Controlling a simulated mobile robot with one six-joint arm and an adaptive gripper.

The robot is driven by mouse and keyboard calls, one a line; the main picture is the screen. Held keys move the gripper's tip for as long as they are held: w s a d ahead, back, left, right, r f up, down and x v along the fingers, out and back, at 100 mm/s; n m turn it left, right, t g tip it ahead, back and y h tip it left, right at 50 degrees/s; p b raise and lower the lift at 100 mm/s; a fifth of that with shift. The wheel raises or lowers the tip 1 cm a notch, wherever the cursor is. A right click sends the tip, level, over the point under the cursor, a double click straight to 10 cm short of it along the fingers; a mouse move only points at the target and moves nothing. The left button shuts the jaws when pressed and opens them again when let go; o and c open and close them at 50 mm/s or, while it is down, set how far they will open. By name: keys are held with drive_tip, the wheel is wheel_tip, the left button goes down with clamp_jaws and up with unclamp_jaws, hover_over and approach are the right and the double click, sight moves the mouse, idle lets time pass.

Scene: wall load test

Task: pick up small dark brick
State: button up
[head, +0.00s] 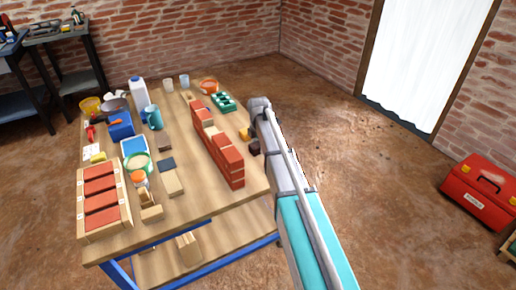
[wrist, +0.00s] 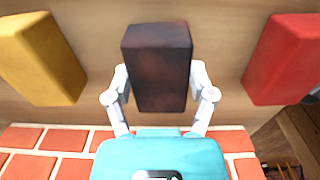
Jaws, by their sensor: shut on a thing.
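The small dark brick (wrist: 158,62) sits between the two fingers of my gripper (wrist: 160,88) in the wrist view. My gripper is shut on it, with a finger against each side. The wooden table top shows behind the brick; I cannot tell whether the brick touches it. In the head view the dark brick (head: 254,147) is small, near the table's right edge, beside the red brick wall (head: 222,152). My arm hides part of the area there, and my fingers are hard to make out in that view.
A yellow block (wrist: 42,58) and a red block (wrist: 284,60) flank the dark brick. A wooden crate of red bricks (head: 82,218) stands at the table's front left. Cups, a bottle (head: 140,93) and bowls crowd the left and back. A red toolbox (head: 480,192) is on the floor.

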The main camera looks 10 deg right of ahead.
drive_tip(key=shift+r, duration=0.15)
wheel_tip(320, 180, up, 2)
drive_tip(key=shift+p, duration=1.2)
drive_tip(key=s+r+p, duration=1)
drive_tip(key=s, duration=0.4)
drive_tip(key=shift+a+r+p, duration=0.3)
drive_tip(key=shift+a+r, duration=0.05)
drive_tip(key=o, duration=0.6)
drive_tip(key=shift+c, duration=1.4)
drive_tip(key=shift+d, duration=0.1)
